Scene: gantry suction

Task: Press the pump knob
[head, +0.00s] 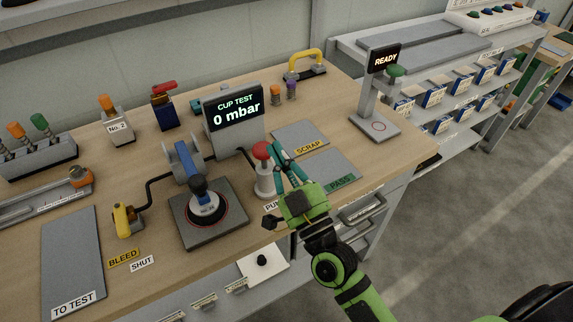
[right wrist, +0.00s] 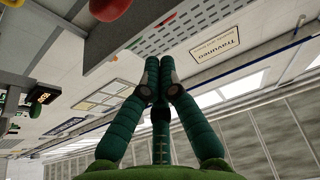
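The pump knob (head: 262,150) is a red mushroom button on a pale round post, on the bench right of the display reading "CUP TEST 0 mbar" (head: 235,110). A label beginning "PU" lies in front of it, partly hidden by my gripper. My right gripper (head: 276,154) has teal fingers beside the knob, just to its right in the head view. Its fingertips meet in the right wrist view (right wrist: 160,72), with nothing seen between them. A red rounded thing, apparently the knob, shows at the top edge there (right wrist: 109,8). Contact cannot be told. My left gripper is not in view.
A suction cup fixture (head: 205,204) stands on a grey plate left of the knob. A yellow bleed valve (head: 126,220) is further left. The grey SCRAP (head: 301,136) and PASS (head: 328,171) mats look empty. A READY stand (head: 375,122) is at the right.

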